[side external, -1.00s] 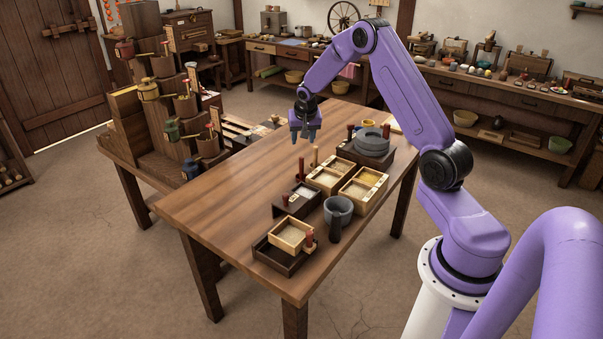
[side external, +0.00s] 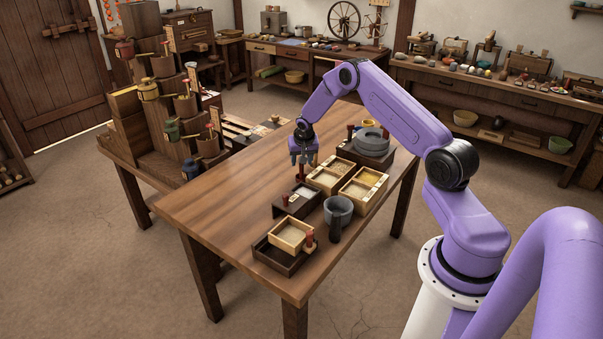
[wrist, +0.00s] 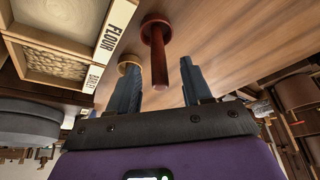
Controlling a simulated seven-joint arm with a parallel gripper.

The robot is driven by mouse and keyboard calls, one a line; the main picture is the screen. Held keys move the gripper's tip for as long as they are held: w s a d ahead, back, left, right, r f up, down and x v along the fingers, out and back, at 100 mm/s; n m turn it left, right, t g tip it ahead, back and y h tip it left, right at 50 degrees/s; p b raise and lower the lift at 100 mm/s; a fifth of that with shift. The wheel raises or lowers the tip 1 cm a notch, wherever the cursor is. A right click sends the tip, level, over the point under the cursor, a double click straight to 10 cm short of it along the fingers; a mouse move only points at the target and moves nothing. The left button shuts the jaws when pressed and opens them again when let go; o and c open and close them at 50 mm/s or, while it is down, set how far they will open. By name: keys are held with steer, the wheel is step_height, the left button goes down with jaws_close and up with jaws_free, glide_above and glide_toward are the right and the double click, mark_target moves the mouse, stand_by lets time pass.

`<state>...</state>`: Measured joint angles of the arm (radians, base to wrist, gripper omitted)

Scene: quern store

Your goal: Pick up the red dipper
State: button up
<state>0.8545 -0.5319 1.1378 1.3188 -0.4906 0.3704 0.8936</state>
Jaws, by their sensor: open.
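The red dipper (wrist: 154,30) stands upright on the table in the wrist view, its round base on the wood and its handle pointing toward my gripper (wrist: 161,72). The handle's top appears in the gap between my open fingers, apparently nearer the left one; contact cannot be told. In the side view, the red dipper (side external: 301,171) shows just below my gripper (side external: 304,161), which points down over the table. A pale wooden handled piece (wrist: 129,66) stands beside the red dipper in the wrist view, partly behind my left finger.
Wooden boxes of flour (side external: 324,180) and grain (side external: 363,186) stand close by.

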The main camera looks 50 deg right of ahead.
mark_target(301, 169)
steer(key=shift+x, duration=1.4)
steer(key=shift+s, duration=0.1)
jaws_close()
steer(key=shift+r, duration=0.15)
